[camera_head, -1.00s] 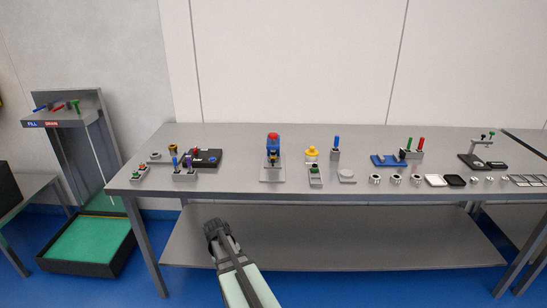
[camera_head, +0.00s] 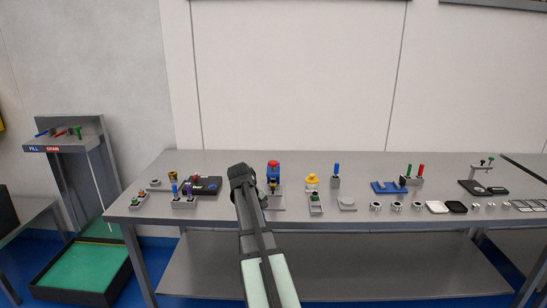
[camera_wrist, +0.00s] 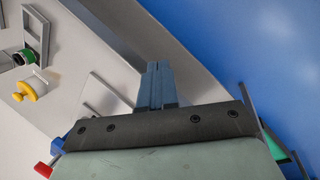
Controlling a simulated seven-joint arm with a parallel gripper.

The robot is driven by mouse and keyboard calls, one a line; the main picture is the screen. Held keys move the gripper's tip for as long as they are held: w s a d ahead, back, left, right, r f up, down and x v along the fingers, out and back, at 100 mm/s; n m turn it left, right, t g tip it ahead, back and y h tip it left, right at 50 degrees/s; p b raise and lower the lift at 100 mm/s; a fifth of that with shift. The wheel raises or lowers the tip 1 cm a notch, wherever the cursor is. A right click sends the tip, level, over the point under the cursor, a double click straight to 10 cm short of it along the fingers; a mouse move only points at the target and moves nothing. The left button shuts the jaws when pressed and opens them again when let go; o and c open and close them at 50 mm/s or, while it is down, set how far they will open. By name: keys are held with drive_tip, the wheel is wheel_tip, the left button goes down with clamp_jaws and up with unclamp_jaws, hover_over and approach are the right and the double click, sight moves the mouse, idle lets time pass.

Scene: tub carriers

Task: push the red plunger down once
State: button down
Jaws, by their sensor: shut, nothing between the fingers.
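The red plunger (camera_head: 273,163) is the red cap on top of a blue upright press, which stands on a grey base plate (camera_head: 278,208) on the table. Its red top also shows in the wrist view (camera_wrist: 42,170), at the lower left edge and partly cut off. Blue of the press (camera_wrist: 57,146) shows beside it. My gripper (camera_head: 240,168) is raised at the table's front, just left of the press and apart from the plunger. Its fingers are together and empty in the wrist view (camera_wrist: 155,85). My arm covers part of the base plate.
Left of my gripper are a black box (camera_head: 205,187) and small switches with blue and purple levers. To the right are a yellow knob (camera_head: 311,181), a green-button box (camera_head: 316,204) and a blue lever (camera_head: 336,170). The grey table (camera_head: 370,160) is clear along its back.

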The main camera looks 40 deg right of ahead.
drive_tip(key=w+d+r+m+t, duration=0.1)
drive_tip(key=w+d+r+m, duration=0.2)
drive_tip(key=d+r, duration=0.3)
drive_tip(key=w+d+r+m+t, duration=0.1)
drive_tip(key=w+d+r+m, duration=0.2)
drive_tip(key=w+d+r, duration=0.3)
drive_tip(key=w+d+r+m+t+y, duration=0.1)
drive_tip(key=w+d+r+m, duration=0.2)
drive_tip(key=d+r, duration=0.4)
wheel_tip(320, 180, up, 7)
drive_tip(key=shift+w+d+r+m+t, duration=0.1)
drive_tip(key=shift+w+d+m+t, duration=0.25)
drive_tip(key=shift+w, duration=0.55)
hover_over(274, 162)
drive_tip(key=f, duration=1.2)
drive_tip(key=shift+s+a, duration=0.1)
drive_tip(key=shift+a, duration=0.15)
drive_tip(key=shift+f, duration=0.8)
drive_tip(key=shift+f, duration=0.1)
drive_tip(key=shift+f, duration=1.1)
